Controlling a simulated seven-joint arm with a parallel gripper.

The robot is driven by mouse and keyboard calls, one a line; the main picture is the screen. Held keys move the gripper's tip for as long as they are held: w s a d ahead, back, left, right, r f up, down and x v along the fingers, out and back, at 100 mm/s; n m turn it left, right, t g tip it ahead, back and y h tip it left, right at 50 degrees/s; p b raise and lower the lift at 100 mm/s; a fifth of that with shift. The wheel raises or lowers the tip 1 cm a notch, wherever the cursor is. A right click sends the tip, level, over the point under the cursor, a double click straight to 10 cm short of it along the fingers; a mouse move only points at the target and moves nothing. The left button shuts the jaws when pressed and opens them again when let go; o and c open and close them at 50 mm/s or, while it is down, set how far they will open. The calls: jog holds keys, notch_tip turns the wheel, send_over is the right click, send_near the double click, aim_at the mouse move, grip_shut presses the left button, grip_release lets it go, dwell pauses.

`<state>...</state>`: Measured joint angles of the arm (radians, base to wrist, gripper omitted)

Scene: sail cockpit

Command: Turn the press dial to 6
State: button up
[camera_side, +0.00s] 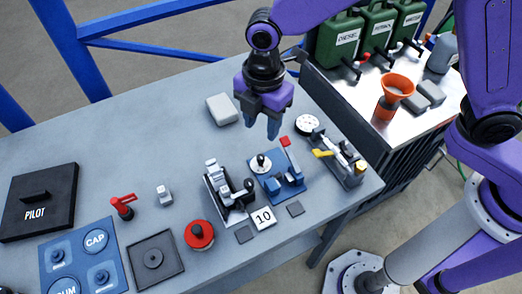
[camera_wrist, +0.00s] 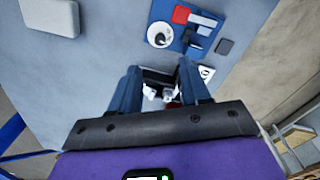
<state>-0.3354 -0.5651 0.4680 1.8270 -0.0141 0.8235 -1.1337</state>
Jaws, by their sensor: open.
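A blue-based device (camera_side: 273,187) stands on the grey bench, with a red-tipped lever and a white round dial (camera_side: 261,163) with a dark centre knob. I cannot tell for sure that this is the press dial; no numbers are readable on it. The dial also shows near the top of the wrist view (camera_wrist: 159,34). My gripper (camera_side: 261,125) is open and empty, pointing down above the bench behind the blue device, apart from the dial. In the wrist view its fingers (camera_wrist: 160,70) frame part of a black and grey device.
A black and grey clamp-like device (camera_side: 226,192) stands left of the blue one, with a card reading 10 (camera_side: 263,217) in front. A gauge (camera_side: 307,123) and a yellow-handled device (camera_side: 343,160) stand right. A pale block (camera_side: 222,110) lies behind. The bench's left rear is clear.

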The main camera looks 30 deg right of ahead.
aim_at(261, 156)
notch_tip(261, 156, down, 11)
jog(key=shift+w+a+r, duration=0.1)
jog(key=shift+w+r, duration=0.05)
dwell(0.4)
grip_shut()
